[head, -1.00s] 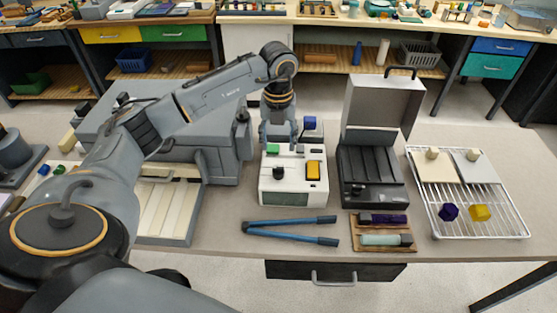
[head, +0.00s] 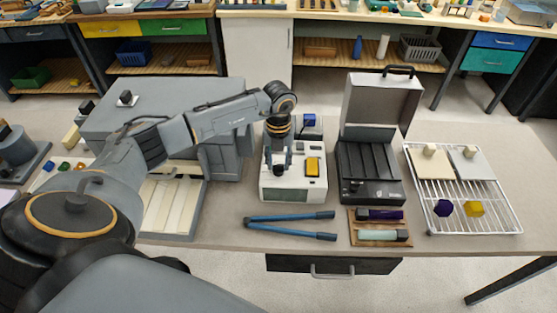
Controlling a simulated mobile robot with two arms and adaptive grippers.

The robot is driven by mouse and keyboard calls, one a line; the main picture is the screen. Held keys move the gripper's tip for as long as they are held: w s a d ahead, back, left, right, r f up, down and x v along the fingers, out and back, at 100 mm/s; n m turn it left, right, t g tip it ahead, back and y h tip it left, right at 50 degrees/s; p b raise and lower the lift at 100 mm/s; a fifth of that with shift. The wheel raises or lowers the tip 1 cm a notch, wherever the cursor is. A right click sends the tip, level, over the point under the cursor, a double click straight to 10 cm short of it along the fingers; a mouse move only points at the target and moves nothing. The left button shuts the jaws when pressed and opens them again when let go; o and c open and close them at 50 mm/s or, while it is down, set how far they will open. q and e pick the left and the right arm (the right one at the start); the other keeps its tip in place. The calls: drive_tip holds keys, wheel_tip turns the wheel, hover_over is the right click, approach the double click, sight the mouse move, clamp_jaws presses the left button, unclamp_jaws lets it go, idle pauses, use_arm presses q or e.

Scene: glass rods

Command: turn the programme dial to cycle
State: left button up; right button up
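The white machine (head: 292,188) stands on the bench in the middle of the view. A yellow switch (head: 313,167) shows on the right of its top. My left gripper (head: 279,166) points down over the left part of the machine's top, where a black dial sits. The gripper covers most of the dial, and I cannot tell if they touch. The fingers are small and dark here, so whether they are open or shut is unclear. The green button on the machine is hidden behind my gripper. My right gripper is not in view.
A black case (head: 371,170) with a raised lid stands right of the machine. A wire rack (head: 438,230) is further right. A large grey machine (head: 110,108) stands at left.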

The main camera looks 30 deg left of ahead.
use_arm(q)
clamp_jaws()
